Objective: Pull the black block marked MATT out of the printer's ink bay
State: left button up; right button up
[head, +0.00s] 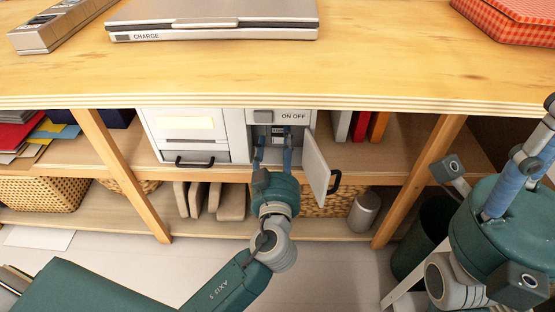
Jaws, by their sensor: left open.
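The printer (187,117) stands on the shelf under the tabletop. Its ink bay (298,129) is open under an ON OFF label, with the door (320,162) swung out to the right. Small dark shapes show inside the bay, including what looks like the black block (278,131); no MATT marking can be read. My left gripper (273,146) is at the bay mouth, open, one blue finger on each side of the dark shapes. Whether it touches them cannot be told.
The tabletop above holds a closed grey laptop-like device (215,16), a long grey device (60,25) and a red checked box (512,18). The bay door's black handle (334,182) juts out beside my gripper. Baskets (42,193) and a grey cylinder (364,212) stand below. Wooden posts (124,178) divide the shelves.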

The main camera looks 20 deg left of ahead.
pick_arm(q)
jog(key=shift+x, duration=1.2)
grip_shut()
jog(key=c, duration=1)
grip_release()
jog(key=shift+f, duration=0.1)
jog(key=shift+s+d+f, duration=0.1)
grip_shut()
